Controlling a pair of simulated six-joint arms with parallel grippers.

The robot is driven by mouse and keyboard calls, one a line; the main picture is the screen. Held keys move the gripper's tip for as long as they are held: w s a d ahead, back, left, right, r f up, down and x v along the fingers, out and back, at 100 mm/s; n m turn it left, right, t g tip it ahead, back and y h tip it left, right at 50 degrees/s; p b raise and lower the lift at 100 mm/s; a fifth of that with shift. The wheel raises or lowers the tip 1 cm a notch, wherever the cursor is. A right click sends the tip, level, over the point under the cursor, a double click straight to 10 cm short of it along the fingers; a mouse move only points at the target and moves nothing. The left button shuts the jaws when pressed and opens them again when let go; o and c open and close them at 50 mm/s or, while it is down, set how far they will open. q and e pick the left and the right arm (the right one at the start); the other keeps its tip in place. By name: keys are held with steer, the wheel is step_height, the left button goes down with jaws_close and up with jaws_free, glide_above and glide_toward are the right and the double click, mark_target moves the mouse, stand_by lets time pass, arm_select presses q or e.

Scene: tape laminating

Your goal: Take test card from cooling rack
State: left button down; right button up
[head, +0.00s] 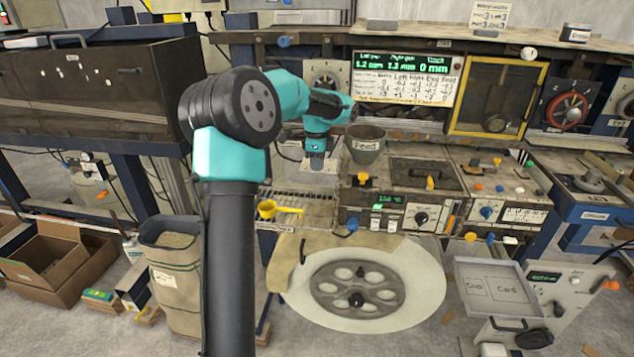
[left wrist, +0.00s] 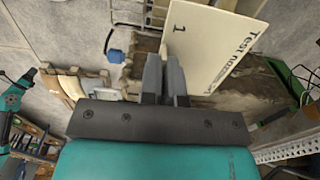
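The test card (left wrist: 213,48) is a cream plate printed with "Test" and a "1". In the left wrist view it stands out from between my left gripper's (left wrist: 165,72) two grey fingers, which are close together on its edge. In the head view my left gripper (head: 317,165) points down behind and above the wire rack (head: 318,212), left of the grey "Feed" cup. A pale flat piece shows by the fingers there, too small to read. My right gripper is not in the head view.
A yellow scoop (head: 268,209) lies at the wire rack's left. The Feed cup (head: 366,145) and the machine with knobs (head: 400,215) stand close on the right. A round turntable (head: 425,285) is in front. A tray marked "Card" (head: 505,310) is at lower right.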

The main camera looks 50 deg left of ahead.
arm_select(q)
steer(key=shift+r, duration=1.8)
